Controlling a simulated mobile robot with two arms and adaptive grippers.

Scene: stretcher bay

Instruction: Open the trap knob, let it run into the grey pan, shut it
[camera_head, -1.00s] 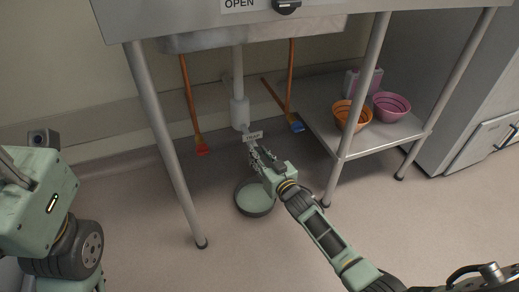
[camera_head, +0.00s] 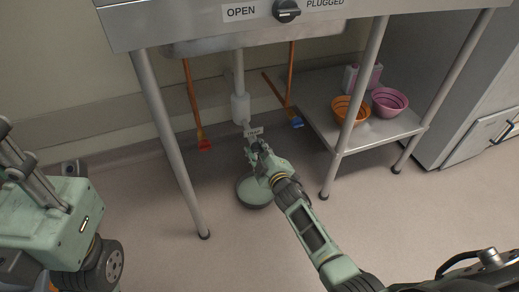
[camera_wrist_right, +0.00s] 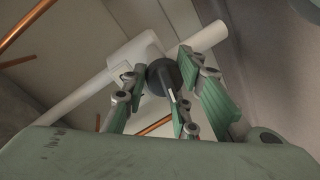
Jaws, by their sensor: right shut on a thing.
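In the head view the fingers hide the knob. The grey pan (camera_head: 246,193) is on the floor below the gripper, partly covered by it. I cannot tell whether liquid is in it. The fingers of my left gripper do not show.
Sink legs stand left (camera_head: 172,150) and right (camera_head: 357,100) of my right arm. A low shelf (camera_head: 375,132) at right holds an orange bowl (camera_head: 346,110), a pink bowl (camera_head: 390,102) and jugs. The floor in front is clear.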

